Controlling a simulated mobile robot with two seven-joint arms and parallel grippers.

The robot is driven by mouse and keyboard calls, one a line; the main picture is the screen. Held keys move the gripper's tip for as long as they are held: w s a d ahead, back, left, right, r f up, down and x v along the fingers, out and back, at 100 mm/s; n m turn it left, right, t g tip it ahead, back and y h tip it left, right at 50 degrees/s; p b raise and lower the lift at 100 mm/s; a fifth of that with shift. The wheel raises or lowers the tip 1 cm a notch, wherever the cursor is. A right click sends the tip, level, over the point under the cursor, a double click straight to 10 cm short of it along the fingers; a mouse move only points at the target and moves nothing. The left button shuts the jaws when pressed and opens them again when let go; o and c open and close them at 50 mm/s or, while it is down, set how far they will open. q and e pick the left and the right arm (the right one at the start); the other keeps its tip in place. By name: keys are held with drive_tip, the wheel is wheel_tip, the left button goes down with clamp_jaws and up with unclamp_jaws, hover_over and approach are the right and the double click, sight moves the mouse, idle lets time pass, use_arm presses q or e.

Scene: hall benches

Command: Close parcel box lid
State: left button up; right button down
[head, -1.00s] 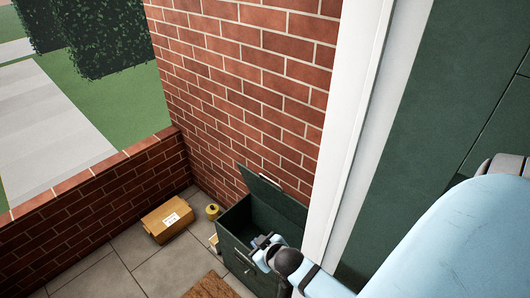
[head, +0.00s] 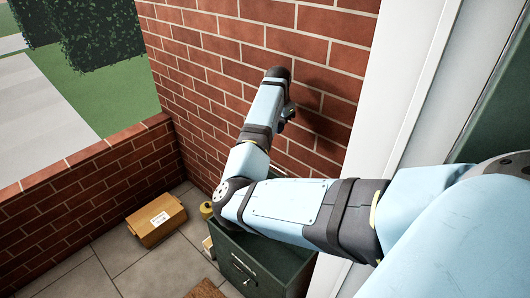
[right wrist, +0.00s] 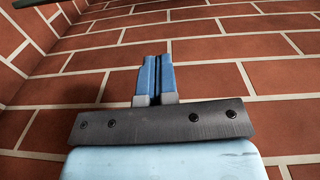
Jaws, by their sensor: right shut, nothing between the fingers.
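The dark green parcel box (head: 262,268) stands on the paving against the brick wall in the head view, its front with a small silver handle facing out. My right arm crosses above it and hides most of its top, so I cannot tell how the lid stands. My right gripper (head: 290,110) is up by the brick wall, above and beyond the box. In the right wrist view its blue fingers (right wrist: 157,62) are together and empty, with brick behind them. My left gripper is not in view.
A cardboard parcel (head: 157,219) lies on the paving left of the box. A small yellow object (head: 206,209) sits between them by the wall. A low brick wall (head: 85,190) bounds the left, a white door frame (head: 405,100) the right. A brown mat (head: 206,289) lies in front.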

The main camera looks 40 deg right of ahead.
drive_tip(key=a+f, duration=0.1)
drive_tip(key=f, duration=0.1)
drive_tip(key=w+a+f+y+b, duration=0.1)
drive_tip(key=f, duration=0.2)
drive_tip(key=a+f+y+b, duration=0.1)
drive_tip(key=a+f, duration=0.1)
drive_tip(key=shift+w+f+m, duration=0.2)
drive_tip(key=shift+w+m, duration=0.1)
drive_tip(key=shift+w, duration=0.05)
drive_tip(key=shift+f, duration=0.65)
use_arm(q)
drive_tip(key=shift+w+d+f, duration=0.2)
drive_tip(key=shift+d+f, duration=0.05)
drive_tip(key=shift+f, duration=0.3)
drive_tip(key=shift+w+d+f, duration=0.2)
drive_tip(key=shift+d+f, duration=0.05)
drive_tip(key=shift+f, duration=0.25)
